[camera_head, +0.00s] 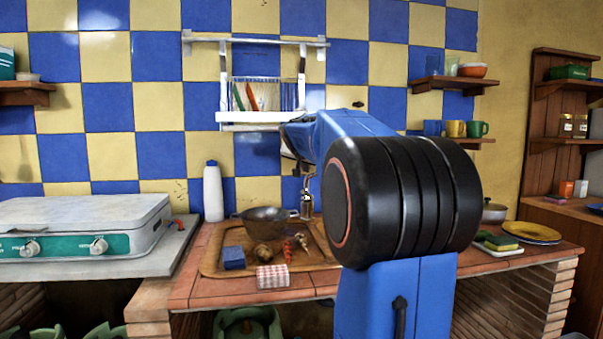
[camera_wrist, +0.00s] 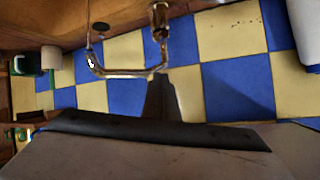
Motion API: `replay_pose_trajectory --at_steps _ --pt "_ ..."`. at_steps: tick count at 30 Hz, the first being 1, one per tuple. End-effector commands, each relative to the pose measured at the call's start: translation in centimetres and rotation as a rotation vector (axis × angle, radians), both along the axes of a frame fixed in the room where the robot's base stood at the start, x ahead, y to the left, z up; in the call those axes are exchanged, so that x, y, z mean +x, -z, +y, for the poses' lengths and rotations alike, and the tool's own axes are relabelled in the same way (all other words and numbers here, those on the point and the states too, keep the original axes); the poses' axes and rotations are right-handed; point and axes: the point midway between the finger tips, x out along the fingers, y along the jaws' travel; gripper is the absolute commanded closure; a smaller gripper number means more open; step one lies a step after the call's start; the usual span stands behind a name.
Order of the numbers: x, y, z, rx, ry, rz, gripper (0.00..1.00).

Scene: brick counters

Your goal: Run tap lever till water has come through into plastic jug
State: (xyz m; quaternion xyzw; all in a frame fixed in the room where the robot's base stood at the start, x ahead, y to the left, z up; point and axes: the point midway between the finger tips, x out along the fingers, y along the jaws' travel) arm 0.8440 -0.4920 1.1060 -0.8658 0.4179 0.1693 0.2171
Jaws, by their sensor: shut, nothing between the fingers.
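The metal tap (camera_wrist: 128,72) shows as a bent, brassy pipe in the upper middle of the wrist view, which is upside down. In the head view a small metal piece, likely part of the tap (camera_head: 307,204), shows just left of my arm. My gripper (camera_wrist: 160,84) appears as a dark narrow shape pointing at the pipe. It is shut and empty, close to the tap in the picture; contact cannot be told. I cannot make out the plastic jug or any water.
A stove (camera_head: 75,240) is left; a dish rack (camera_head: 262,117) hangs above.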

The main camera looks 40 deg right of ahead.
Motion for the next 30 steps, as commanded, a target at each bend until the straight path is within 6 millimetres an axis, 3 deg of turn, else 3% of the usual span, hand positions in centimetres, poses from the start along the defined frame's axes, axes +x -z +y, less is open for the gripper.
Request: replay_pose_trajectory --at_steps 15,22,30 --pt "5.1 4.2 -5.5 -0.001 -0.002 0.003 1.0" --pt "4.9 6.7 -4.3 -0.001 -0.002 0.003 1.0" --pt "5.0 7.6 -3.9 -0.002 -0.002 0.001 1.0"
